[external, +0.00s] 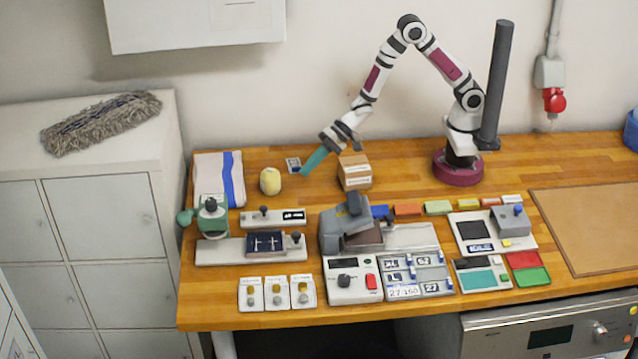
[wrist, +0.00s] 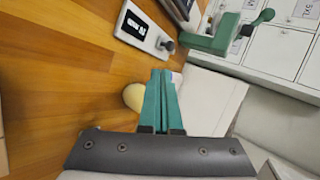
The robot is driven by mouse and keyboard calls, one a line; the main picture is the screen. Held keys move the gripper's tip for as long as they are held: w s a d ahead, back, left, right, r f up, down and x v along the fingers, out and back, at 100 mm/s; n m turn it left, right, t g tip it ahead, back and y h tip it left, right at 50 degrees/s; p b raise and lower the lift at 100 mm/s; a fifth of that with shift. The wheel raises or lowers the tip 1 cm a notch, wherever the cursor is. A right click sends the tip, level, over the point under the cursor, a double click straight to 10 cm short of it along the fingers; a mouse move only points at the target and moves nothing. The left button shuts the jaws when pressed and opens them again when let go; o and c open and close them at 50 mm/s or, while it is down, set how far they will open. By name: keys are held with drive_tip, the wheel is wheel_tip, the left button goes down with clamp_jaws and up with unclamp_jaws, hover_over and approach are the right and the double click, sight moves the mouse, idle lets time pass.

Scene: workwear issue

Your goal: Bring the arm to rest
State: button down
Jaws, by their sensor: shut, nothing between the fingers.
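My gripper (external: 315,160) has teal fingers and hangs above the back of the wooden worktop, between a yellow rounded object (external: 270,181) and a cardboard box (external: 355,171). In the wrist view, my gripper (wrist: 160,76) shows its two fingers side by side, closed together with nothing between them. The yellow object (wrist: 133,97) is partly hidden behind the fingers there. My arm is bent, rising from its dark red base at the back right of the worktop and reaching left and down.
The wooden worktop (external: 410,160) is bare between the box and my base. A green-handled device (external: 211,218), a grey press (external: 347,225) and several small trays stand in front. A folded white and blue cloth (external: 217,178) lies at the left. A dark post (external: 496,85) stands beside my base.

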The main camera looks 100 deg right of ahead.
drive_tip(key=s+d+r+n+g+h, duration=0.2)
drive_tip(key=s+d+r+h, duration=0.15)
drive_tip(key=s+d, duration=0.35)
drive_tip(key=s+d+r+n+g+h, duration=0.15)
drive_tip(key=s+d+r, duration=0.3)
drive_tip(key=s, duration=0.45)
drive_tip(key=s+a+r+n+g+y, duration=0.1)
drive_tip(key=s+a+r+g, duration=0.1)
drive_tip(key=s, duration=0.8)
drive_tip(key=s+a+r+n+g+y, duration=0.1)
drive_tip(key=s+g, duration=0.3)
drive_tip(key=s, duration=0.6)
drive_tip(key=shift+s+a+r+n, duration=0.25)
drive_tip(key=shift+a+r+n, duration=0.1)
drive_tip(key=shift+a+n, duration=0.4)
